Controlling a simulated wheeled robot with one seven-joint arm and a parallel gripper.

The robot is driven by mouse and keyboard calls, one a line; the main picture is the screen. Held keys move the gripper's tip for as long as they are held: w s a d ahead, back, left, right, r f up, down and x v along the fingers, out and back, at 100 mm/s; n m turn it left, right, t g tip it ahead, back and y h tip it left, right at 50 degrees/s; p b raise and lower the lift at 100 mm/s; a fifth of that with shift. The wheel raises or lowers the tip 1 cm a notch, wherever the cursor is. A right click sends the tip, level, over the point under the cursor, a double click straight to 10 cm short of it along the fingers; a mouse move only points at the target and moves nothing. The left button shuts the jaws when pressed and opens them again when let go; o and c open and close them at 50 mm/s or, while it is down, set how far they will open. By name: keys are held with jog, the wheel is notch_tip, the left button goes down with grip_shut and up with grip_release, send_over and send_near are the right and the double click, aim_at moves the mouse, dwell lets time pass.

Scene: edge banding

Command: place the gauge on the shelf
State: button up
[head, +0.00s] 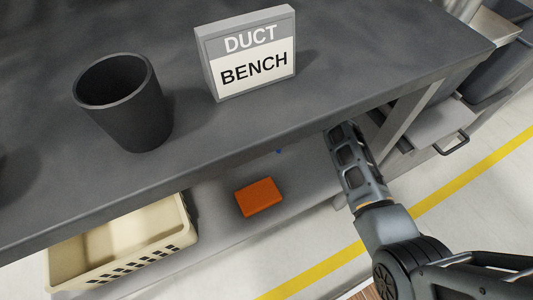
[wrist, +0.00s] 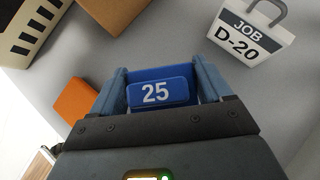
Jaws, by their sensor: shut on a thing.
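The gauge appears to be the blue block marked 25 (wrist: 160,93) in the wrist view. My gripper (wrist: 162,80) is shut on it, one finger on each side. The shelf (head: 310,182) is the grey board under the bench top, and its surface also shows in the wrist view (wrist: 185,45). In the head view my arm reaches under the bench's front edge and the bench top hides the gripper. A small blue speck shows below that edge, too small to identify. I cannot tell whether the gauge touches the shelf.
An orange block (head: 259,197) and a beige slotted crate (head: 120,245) stand on the shelf. A cardboard box (wrist: 113,12) and a JOB D-20 tag (wrist: 250,32) lie beyond the gauge. The bench top (head: 350,60) overhead carries a dark cup (head: 125,105) and a DUCT BENCH sign (head: 247,55).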

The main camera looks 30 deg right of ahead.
jog(key=s+a+f, duration=0.2)
jog(key=shift+s+a+f+b, duration=0.2)
jog(key=shift+s+b, duration=0.1)
jog(key=shift+b, duration=0.1)
jog(key=shift+f+b, duration=1.05)
jog(key=shift+f, duration=0.75)
jog(key=shift+f, duration=0.1)
jog(key=o, duration=1.1)
jog(key=shift+f, duration=0.1)
jog(key=shift+c, duration=0.2)
jog(key=shift+r, duration=0.2)
jog(key=p+v, duration=0.5)
jog(key=v, duration=0.7)
